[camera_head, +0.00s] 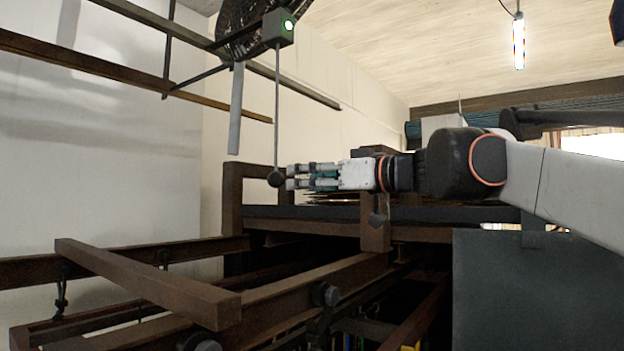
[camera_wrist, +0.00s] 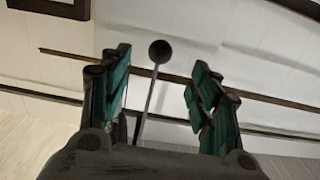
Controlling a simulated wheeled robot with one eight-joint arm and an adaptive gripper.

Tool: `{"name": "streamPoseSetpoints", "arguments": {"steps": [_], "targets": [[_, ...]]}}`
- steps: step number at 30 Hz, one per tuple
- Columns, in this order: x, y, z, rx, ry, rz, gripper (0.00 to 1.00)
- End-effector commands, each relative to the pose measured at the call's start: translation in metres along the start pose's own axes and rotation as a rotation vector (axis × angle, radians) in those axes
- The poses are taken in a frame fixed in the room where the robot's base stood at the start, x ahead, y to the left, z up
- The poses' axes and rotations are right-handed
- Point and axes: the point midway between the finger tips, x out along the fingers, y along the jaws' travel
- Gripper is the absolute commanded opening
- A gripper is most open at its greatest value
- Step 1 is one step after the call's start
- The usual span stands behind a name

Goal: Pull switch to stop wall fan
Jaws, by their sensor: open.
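The wall fan (camera_head: 245,28) is a dark round cage at the top of the head view, partly cut off by the frame edge. A thin pull cord (camera_head: 277,110) hangs from the box and ends in a dark ball knob (camera_head: 276,179). My gripper (camera_head: 290,177) points left, with its fingertips close beside the knob. In the wrist view, my gripper (camera_wrist: 160,85) is open. The knob (camera_wrist: 160,51) and cord (camera_wrist: 150,97) show between its two teal-padded fingers; I cannot tell whether they touch.
Brown wooden beams and a rack frame (camera_head: 300,300) fill the lower head view. Dark rails (camera_head: 130,75) run along the wall behind the cord. A grey panel (camera_head: 530,290) stands at lower right. A lit tube lamp (camera_head: 518,42) hangs at upper right.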

Motion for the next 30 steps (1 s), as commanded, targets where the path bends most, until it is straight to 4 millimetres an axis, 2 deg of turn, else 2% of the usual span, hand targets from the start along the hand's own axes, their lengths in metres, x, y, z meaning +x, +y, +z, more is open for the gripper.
{"name": "streamPoseSetpoints", "arguments": {"steps": [6,15,21,30], "targets": [[0.033,-0.001,-0.002,0.0,0.0,-0.002,0.57],[0.068,0.0,-0.001,0.0,0.0,0.0,0.57],[0.077,0.0,-0.001,0.0,0.0,0.0,0.57],[0.078,0.0,0.0,0.0,0.0,0.001,0.54]]}}
